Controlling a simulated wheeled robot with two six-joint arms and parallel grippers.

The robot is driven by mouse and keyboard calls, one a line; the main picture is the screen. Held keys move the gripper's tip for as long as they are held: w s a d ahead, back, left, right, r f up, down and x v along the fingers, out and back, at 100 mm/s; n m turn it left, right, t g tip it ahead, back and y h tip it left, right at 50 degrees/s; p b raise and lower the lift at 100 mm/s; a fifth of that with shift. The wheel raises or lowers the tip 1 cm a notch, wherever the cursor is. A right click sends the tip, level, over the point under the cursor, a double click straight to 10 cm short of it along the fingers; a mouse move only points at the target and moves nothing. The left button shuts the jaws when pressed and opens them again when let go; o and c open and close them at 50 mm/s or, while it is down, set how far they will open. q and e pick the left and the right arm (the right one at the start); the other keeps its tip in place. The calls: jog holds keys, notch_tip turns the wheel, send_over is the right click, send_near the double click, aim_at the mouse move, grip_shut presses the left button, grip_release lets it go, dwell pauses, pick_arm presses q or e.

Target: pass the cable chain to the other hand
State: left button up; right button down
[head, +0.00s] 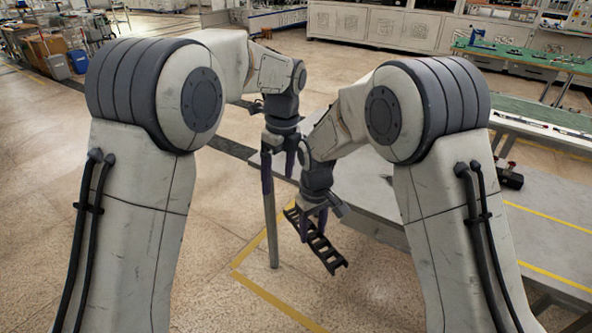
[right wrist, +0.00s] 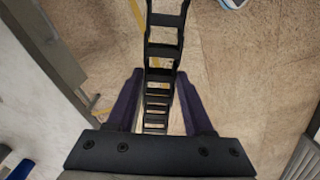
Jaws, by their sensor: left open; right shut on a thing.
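The cable chain (head: 327,254) is a black ladder-like strip of links. It hangs tilted in the air, sloping down to the right in the head view. My right gripper (head: 313,230) is shut on it near its middle. In the right wrist view, the chain (right wrist: 163,52) runs lengthwise between the two purple fingers of the right gripper (right wrist: 160,78). My left gripper (head: 279,178) is open and empty, with its fingers pointing down. It is above and slightly left of the chain, apart from it.
A grey table (head: 548,222) with yellow lines stands at the right, with a small black object (head: 509,176) on it. A green-topped bench (head: 525,58) is farther back. A thin metal post (head: 271,232) stands below my left gripper. Open floor lies around the chain.

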pick_arm(q)
jog(key=w+d+f+m+h, duration=0.1)
jog(key=w+d+f+m, duration=0.2)
jog(key=w+d+m, duration=0.15)
jog(key=f, duration=0.7)
jog(key=a+f, duration=0.1)
jog(key=f, duration=0.3)
jog(key=shift+s, duration=0.15)
jog(key=shift+d, duration=0.1)
jog(key=c, duration=1.3)
grip_shut()
pick_arm(e)
jog(key=shift+c, duration=1)
grip_release()
